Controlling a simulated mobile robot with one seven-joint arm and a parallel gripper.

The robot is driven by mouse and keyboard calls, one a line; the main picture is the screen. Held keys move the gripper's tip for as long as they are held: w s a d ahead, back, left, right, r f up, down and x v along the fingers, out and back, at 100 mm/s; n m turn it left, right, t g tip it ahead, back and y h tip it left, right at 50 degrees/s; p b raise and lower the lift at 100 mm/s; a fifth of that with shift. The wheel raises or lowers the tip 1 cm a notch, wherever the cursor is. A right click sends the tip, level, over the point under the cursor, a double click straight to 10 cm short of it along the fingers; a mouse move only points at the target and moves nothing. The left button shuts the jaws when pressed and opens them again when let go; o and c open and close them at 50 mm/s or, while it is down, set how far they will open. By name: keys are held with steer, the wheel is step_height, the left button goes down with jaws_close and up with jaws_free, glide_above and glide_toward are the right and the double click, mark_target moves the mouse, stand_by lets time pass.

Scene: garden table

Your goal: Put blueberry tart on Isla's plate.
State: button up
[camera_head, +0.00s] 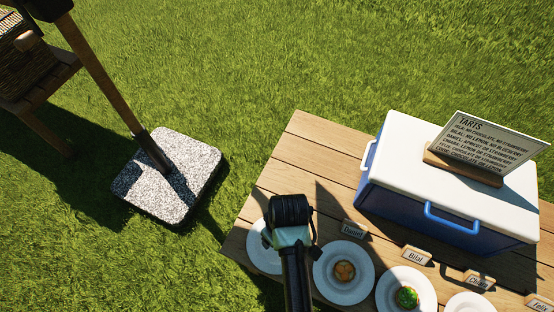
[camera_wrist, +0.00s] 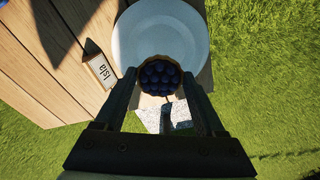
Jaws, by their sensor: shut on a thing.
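In the wrist view my gripper (camera_wrist: 160,88) is shut on the blueberry tart (camera_wrist: 160,76), a small round crust filled with dark blue berries. Isla's plate (camera_wrist: 160,25) is white and shows no food on its visible part. The tart overlaps its near edge in this view; I cannot tell the height between them. The card reading Isla (camera_wrist: 101,71) stands left of the plate. In the head view my gripper (camera_head: 290,212) is over the table's left end, and the partly covered plate (camera_head: 258,256) there appears to be Isla's. The tart is hidden in that view.
Daniel's plate (camera_head: 344,291) holds an orange-brown tart and Bilal's plate (camera_head: 390,302) a green-topped one. More plates and cards continue right. A blue-white cooler (camera_head: 420,150) with a tart sign (camera_head: 490,140) stands behind. A stone base (camera_head: 170,180) sits on the grass.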

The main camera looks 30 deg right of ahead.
steer(key=shift+f+b, duration=1)
steer(key=shift+f, duration=2.3)
steer(key=shift+f, duration=0.2)
steer(key=o, duration=1.3)
steer(key=shift+o, duration=0.2)
steer(key=shift+r, duration=0.15)
steer(key=r+p, duration=0.1)
steer(key=r, duration=0.3)
steer(key=s+r+p, duration=0.1)
steer(key=r+p, duration=0.1)
steer(key=r, duration=0.2)
steer(key=r+p, duration=0.1)
steer(key=r, duration=0.3)
steer(key=shift+s+d, duration=0.15)
steer(key=shift+s, duration=0.1)
